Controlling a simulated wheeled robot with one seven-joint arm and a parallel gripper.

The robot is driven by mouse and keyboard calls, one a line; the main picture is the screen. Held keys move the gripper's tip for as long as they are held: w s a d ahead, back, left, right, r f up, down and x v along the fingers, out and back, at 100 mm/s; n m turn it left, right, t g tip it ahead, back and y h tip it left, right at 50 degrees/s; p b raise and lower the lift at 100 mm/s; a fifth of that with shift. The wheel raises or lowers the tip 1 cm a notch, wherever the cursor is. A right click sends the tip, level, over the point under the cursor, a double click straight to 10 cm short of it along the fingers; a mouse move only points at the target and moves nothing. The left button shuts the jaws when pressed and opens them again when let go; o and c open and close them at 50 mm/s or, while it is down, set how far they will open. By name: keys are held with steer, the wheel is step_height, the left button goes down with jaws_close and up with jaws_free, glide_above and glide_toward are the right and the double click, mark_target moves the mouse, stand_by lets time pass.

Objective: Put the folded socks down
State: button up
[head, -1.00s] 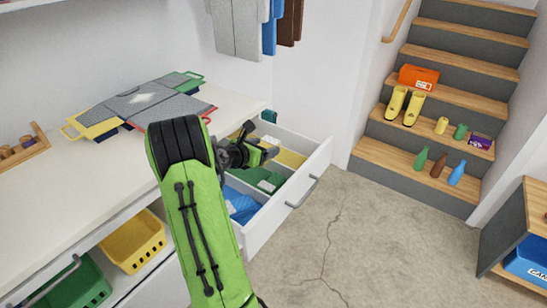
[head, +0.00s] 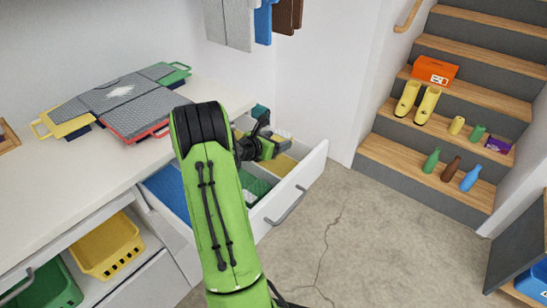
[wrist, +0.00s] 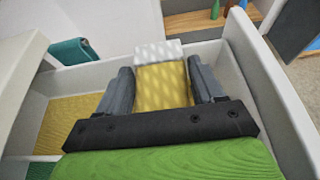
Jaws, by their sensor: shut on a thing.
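The folded socks (wrist: 162,82) are yellow and patterned, with a white end, and show in the wrist view between my gripper's two dark fingers. My gripper (wrist: 160,74) is shut on them. In the head view my gripper (head: 277,144) is over the far, yellow-floored compartment of the open white drawer (head: 300,188). In the wrist view the yellow compartment floor (wrist: 72,118) shows to the left of the fingers. I cannot tell whether the socks touch the floor. In the head view my arm hides part of the drawer.
The drawer has blue (head: 168,190) and green (head: 252,186) compartments nearer me. A teal item (wrist: 74,52) hangs over the drawer's back edge. Flat grey items with coloured edges (head: 130,105) lie on the white counter (head: 60,185). Stairs (head: 440,130) with bottles and boots stand right.

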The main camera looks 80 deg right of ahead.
step_height(320, 180, down, 6)
steer(key=shift+s+d+r+b, duration=0.1)
steer(key=shift+r+b, duration=0.15)
steer(key=shift+b, duration=0.6)
steer(key=shift+f, duration=0.1)
steer(key=shift+f, duration=0.5)
steer(key=o, duration=1)
steer(key=shift+w+a+r, duration=0.15)
steer(key=shift+a+r, duration=0.1)
steer(key=shift+r, duration=0.2)
steer(key=shift+w+a+r, duration=0.15)
steer(key=shift+a+r, duration=0.05)
steer(key=shift+r, duration=0.25)
steer(key=p+v, duration=0.2)
steer(key=v, duration=0.8)
steer(key=shift+r+p, duration=0.1)
steer(key=shift+p, duration=0.25)
steer(key=shift+a+r, duration=0.1)
steer(key=shift+a, duration=0.3)
